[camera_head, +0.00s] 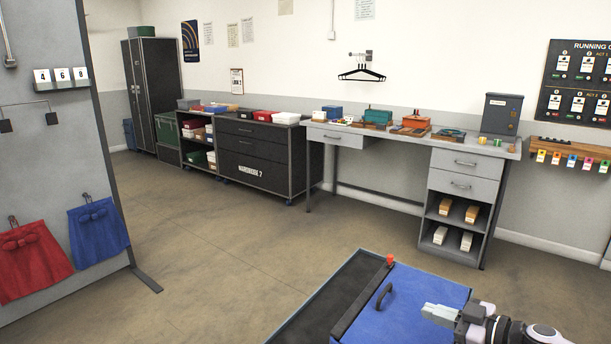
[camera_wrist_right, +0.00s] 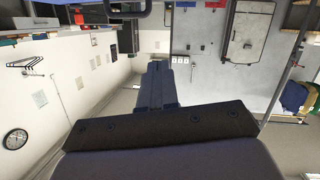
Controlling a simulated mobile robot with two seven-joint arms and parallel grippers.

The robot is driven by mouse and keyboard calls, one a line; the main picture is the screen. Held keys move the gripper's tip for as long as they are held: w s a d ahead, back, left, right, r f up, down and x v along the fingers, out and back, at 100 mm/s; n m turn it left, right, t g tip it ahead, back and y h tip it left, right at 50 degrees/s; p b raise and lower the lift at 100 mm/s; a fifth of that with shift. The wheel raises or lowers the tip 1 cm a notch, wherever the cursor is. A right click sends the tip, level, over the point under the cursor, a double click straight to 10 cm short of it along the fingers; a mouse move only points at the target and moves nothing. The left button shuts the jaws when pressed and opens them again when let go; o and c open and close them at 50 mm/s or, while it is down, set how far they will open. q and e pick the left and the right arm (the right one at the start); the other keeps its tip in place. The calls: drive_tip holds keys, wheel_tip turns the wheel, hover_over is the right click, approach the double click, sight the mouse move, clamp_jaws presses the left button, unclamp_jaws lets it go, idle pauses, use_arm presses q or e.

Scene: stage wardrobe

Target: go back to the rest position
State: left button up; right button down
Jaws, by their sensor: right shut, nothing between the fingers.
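My right gripper (camera_head: 440,314) is at the lower right of the head view, its fingers pointing left. It is shut and empty. It is over or beside the right part of a blue-topped case (camera_head: 405,300) with a dark handle; the gap between them cannot be told. The right wrist view shows two dark blue-grey finger shapes (camera_wrist_right: 161,88) close together in its middle, with nothing seen between them. My left gripper is not in the head view.
A dark open tray or compartment (camera_head: 335,295) adjoins the blue case, with a small orange-red piece (camera_head: 390,260) at its corner. A grey desk (camera_head: 400,140) and dark drawer cabinet (camera_head: 260,160) stand along the wall. A grey panel with red and blue cloths (camera_head: 98,228) stands left. The middle floor is clear.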

drive_tip(key=s+a+m+t+h, duration=0.1)
drive_tip(key=a, duration=0.1)
drive_tip(key=s+a+f+m+t+h, duration=0.1)
drive_tip(key=a, duration=0.2)
drive_tip(key=s+a+f+m, duration=0.1)
drive_tip(key=a, duration=0.2)
drive_tip(key=shift+f+t+h, duration=0.1)
drive_tip(key=shift+t+h, duration=0.3)
drive_tip(key=s+f+m+g+h, duration=0.35)
drive_tip(key=s+g, duration=0.25)
drive_tip(key=s, duration=1)
drive_tip(key=s+f+m+g+h, duration=0.2)
drive_tip(key=s+g+h, duration=0.25)
drive_tip(key=s, duration=1.15)
drive_tip(key=w+a+f+t+y, duration=0.2)
drive_tip(key=w+f+t, duration=0.4)
drive_tip(key=f, duration=0.3)
drive_tip(key=shift+w+f+y, duration=0.15)
drive_tip(key=shift+w+y, duration=0.1)
drive_tip(key=shift+y, duration=0.15)
drive_tip(key=shift+a+n+t, duration=0.1)
drive_tip(key=shift+n+t, duration=0.15)
drive_tip(key=shift+t, duration=0.1)
drive_tip(key=shift+s, duration=0.15)
